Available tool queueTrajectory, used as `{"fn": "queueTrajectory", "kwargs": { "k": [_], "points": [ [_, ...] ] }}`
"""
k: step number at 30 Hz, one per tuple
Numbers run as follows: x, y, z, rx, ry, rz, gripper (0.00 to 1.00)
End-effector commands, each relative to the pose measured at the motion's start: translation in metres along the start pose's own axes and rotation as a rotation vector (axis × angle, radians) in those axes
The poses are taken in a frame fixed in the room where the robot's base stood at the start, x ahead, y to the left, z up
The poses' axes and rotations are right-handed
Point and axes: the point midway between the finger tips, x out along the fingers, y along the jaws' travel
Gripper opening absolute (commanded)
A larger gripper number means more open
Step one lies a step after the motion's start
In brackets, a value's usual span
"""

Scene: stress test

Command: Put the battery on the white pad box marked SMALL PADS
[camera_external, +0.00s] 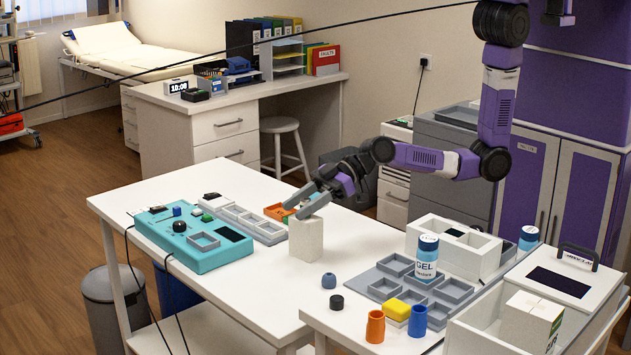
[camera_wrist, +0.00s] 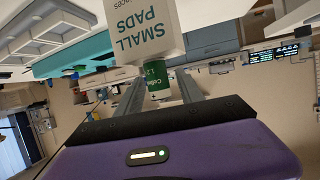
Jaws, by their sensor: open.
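The white pad box (camera_external: 306,242) stands upright on the front table in the external view, where its lettering does not show. In the wrist view the box (camera_wrist: 150,32) shows the words SMALL PADS. The green battery (camera_wrist: 158,83) is between my fingers, with gaps at its sides, and its end meets the box's edge in the picture. I cannot see the contact itself. My gripper (camera_external: 305,203) is open at the top of the box; its fingers (camera_wrist: 158,95) reach either side of the battery. The battery is not clear in the external view.
A teal device (camera_external: 205,262) and a grey compartment tray (camera_external: 262,232) lie left of the box. To the right are a gel bottle (camera_external: 427,258), grey bins (camera_external: 395,264) and coloured cups (camera_external: 376,327).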

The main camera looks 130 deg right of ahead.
Motion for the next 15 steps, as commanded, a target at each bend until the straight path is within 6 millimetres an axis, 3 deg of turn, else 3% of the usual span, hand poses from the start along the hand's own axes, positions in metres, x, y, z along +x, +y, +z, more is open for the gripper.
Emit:
{"fn": "queueTrajectory", "kwargs": {
  "k": [9,15],
  "points": [
    [-0.066,0.001,0.003,0.000,-0.002,0.001,0.44],
    [-0.095,0.000,0.002,-0.001,-0.002,0.001,0.44]
  ]
}}
